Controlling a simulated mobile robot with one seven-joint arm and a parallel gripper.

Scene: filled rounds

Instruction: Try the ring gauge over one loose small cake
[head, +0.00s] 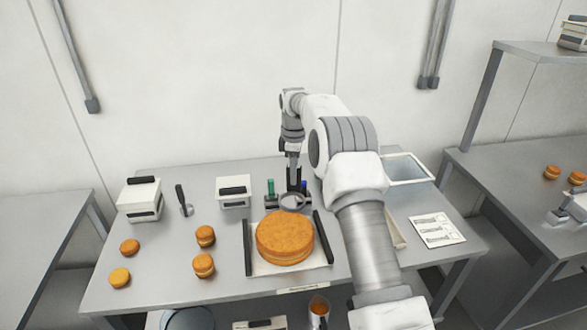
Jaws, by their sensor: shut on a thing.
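My gripper (293,181) is at the back middle of the table, pointing down and shut on the ring gauge. The ring gauge (292,202) shows as a grey ring just below the fingers, at the dark rack and behind the large cake. Whether it touches the rack is hard to tell. Small orange-brown cakes lie loose at the left: one (129,247) farther back, one (119,278) nearer the front. Two taller ones, which look layered, stand right of them, one (205,236) behind the other (203,266). All are well left of my gripper.
A large cake (285,237) sits on a tray with dark handles (248,250). The dark rack (273,203) holds green and blue items. White boxes (140,200) (234,192) and a dark-handled tool (181,198) stand at the back left. A printed sheet (437,230) lies right.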

